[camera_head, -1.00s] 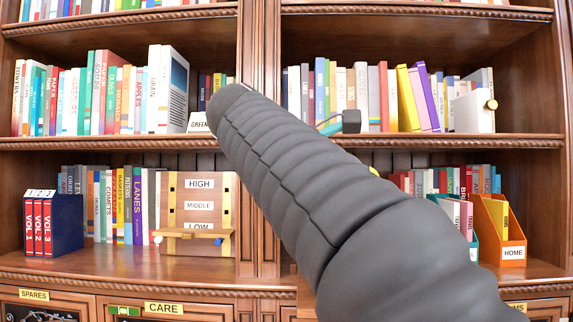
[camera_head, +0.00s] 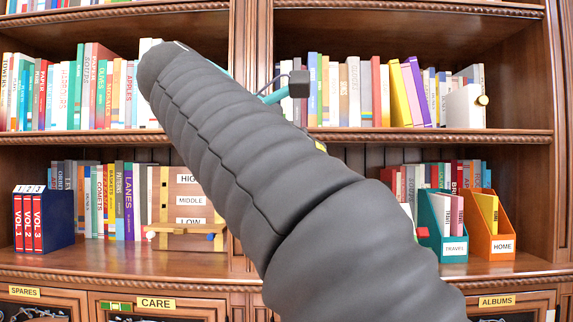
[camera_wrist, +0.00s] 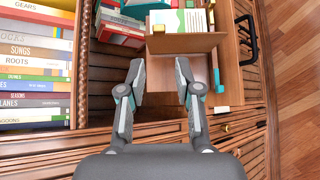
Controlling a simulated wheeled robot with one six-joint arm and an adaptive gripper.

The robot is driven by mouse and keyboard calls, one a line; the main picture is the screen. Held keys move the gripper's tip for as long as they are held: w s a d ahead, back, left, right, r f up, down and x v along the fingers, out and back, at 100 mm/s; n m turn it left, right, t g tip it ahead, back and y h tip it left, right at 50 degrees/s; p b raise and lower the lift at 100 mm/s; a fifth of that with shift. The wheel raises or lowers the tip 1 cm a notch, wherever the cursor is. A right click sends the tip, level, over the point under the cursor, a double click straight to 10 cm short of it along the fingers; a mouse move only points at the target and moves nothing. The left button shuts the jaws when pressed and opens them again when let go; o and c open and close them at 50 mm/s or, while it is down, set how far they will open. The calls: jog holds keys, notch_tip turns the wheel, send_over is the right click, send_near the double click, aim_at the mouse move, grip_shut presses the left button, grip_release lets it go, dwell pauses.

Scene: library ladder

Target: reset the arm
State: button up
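My gripper (camera_wrist: 161,82) shows in the wrist view with its two fingers apart and nothing between them. It is in front of the bookcase, near a brown wooden box or holder (camera_wrist: 185,43) and a drawer-like ledge. In the head view my dark ribbed arm crosses the middle from lower right to upper left. The gripper's fingers are hidden behind it there; only a dark block with a teal part shows beyond it.
The bookcase has an upper shelf (camera_head: 440,137) and a lower shelf full of books. A board labelled HIGH, MIDDLE and LOW (camera_head: 190,201), red volumes (camera_head: 28,222), a teal file (camera_head: 443,228) and an orange file (camera_head: 492,228) stand on the lower shelf. Wooden floor (camera_wrist: 296,60) is clear.

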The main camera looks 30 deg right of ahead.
jog(key=w+a+f+t+y, duration=0.3)
jog(key=w+a+f+t, duration=0.15)
jog(key=w+f, duration=0.5)
jog(key=a+f+y, duration=0.4)
jog(key=f, duration=0.9)
jog(key=s+a+f+m+y, duration=0.1)
jog(key=s+f+m+y, duration=0.2)
jog(key=s+f, duration=0.6)
jog(key=s+a+f+m+y+p, duration=0.1)
jog(key=s+f+m+y, duration=0.2)
jog(key=s+f, duration=0.7)
notch_tip(320, 180, down, 4)
jog(key=shift+a+f+m+g, duration=0.1)
jog(key=shift+a+m+g, duration=0.1)
jog(key=shift+m+g, duration=0.35)
